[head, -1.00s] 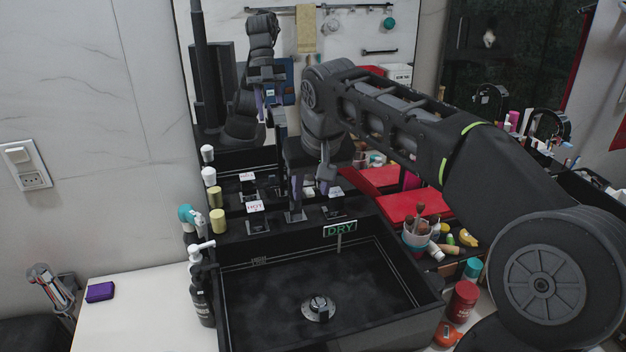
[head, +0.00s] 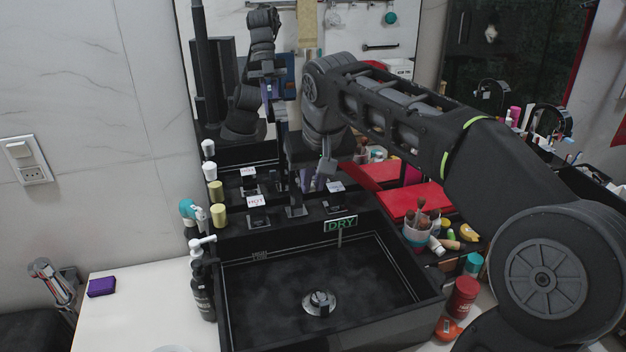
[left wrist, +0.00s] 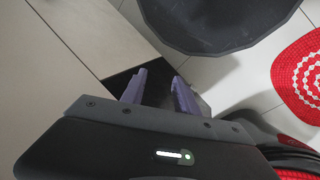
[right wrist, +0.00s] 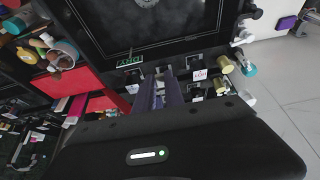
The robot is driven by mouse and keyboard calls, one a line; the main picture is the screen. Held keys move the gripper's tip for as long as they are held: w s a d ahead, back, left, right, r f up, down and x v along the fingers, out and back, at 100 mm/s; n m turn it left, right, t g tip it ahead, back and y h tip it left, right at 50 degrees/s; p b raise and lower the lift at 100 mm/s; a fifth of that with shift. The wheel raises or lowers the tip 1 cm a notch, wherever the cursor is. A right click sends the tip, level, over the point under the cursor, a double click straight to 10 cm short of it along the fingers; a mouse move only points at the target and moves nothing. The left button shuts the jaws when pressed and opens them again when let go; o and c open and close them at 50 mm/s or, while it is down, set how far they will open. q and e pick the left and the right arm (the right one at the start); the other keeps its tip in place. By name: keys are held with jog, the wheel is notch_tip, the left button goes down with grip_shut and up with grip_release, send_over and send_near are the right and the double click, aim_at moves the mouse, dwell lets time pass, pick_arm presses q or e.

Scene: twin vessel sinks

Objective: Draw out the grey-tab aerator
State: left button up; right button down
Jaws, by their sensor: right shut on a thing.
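My right gripper (head: 308,180) reaches down beside the black faucet (head: 296,208) at the back rim of the black sink (head: 235,318). In the right wrist view its two purple fingers (right wrist: 161,95) are close together, shut on a small grey piece (right wrist: 161,74). I take this to be the grey-tab aerator, but it is too small and too covered by the fingers to make out its shape. In the left wrist view my left gripper (left wrist: 158,92) is open and empty above the floor.
A DRY sign (head: 341,225) stands at the sink's back rim. Label cards (head: 255,200) stand by the faucet. The basin is clear.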

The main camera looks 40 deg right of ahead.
jog(key=shift+s, duration=0.15)
jog(key=shift+s+a+b, duration=0.3)
jog(key=shift+s+b, duration=0.15)
jog(key=shift+s, duration=0.45)
jog(key=shift+s+a+b, duration=0.35)
jog(key=shift+s+b, duration=0.1)
jog(key=shift+s, duration=0.4)
jog(key=shift+s+a+b, duration=0.3)
jog(key=shift+s+b, duration=0.15)
jog(key=shift+s, duration=0.45)
jog(key=shift+s+a+r+p, duration=0.1)
jog(key=shift+s+a+r, duration=0.2)
jog(key=shift+s+r, duration=0.35)
jog(key=shift+s+a+r+p, duration=0.1)
jog(key=shift+s+a+r, duration=0.2)
jog(key=shift+s, duration=0.65)
jog(key=shift+s+a+r+p, duration=0.1)
jog(key=shift+s+a+r, duration=0.15)
jog(key=shift+s+r, duration=0.45)
